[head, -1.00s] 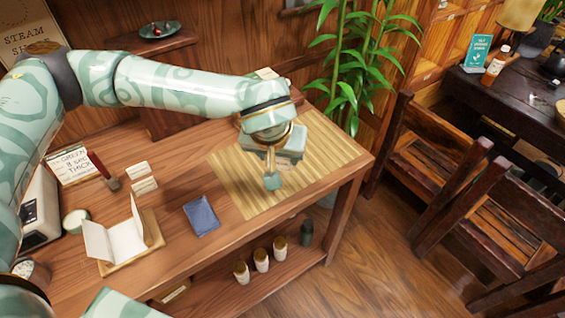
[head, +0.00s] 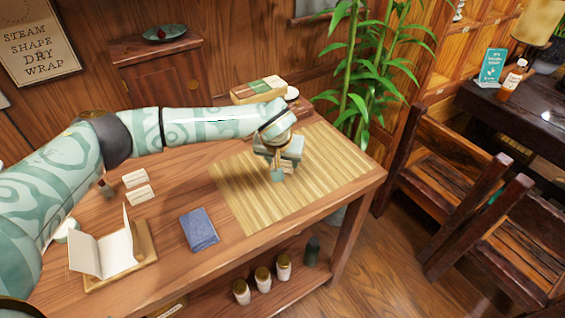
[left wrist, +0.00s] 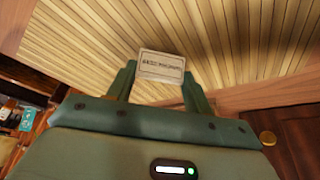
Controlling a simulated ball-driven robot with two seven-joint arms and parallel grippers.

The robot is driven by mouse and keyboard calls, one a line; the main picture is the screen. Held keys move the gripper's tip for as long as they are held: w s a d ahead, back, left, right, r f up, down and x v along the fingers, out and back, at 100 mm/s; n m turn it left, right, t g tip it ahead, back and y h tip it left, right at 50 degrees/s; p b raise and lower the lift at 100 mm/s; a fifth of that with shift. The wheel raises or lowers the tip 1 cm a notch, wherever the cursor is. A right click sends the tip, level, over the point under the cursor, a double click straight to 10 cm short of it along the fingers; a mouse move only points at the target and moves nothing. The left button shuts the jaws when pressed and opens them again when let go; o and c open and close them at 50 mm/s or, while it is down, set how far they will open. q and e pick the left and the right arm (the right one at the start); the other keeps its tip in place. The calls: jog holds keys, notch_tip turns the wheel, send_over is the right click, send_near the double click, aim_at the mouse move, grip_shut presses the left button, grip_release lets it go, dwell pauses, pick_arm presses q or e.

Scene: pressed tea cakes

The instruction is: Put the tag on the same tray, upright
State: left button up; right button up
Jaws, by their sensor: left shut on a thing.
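My left gripper (head: 277,175) is over the bamboo mat on the wooden table. In the left wrist view, its two fingers (left wrist: 158,88) are shut on a small white tag (left wrist: 162,66) with a dark border and a line of print. The tag is upright in that view, with the slatted mat behind it. In the head view I cannot make out the tag at the fingertips. A wooden tray (head: 240,97) with green and pale sections stands at the table's back edge, behind my left wrist. My right gripper is not in view.
The bamboo mat (head: 325,160) is mostly bare. A blue booklet (head: 199,229), two small white cards (head: 135,178) and an open white folder on a stand (head: 103,254) are to the left. A small white round thing (head: 291,93) is by the tray. A plant (head: 370,70) rises behind.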

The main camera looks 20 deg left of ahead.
pick_arm(q)
jog(key=shift+f, duration=0.35)
jog(key=shift+f, duration=0.2)
jog(key=o, duration=0.9)
jog(key=shift+o, duration=0.2)
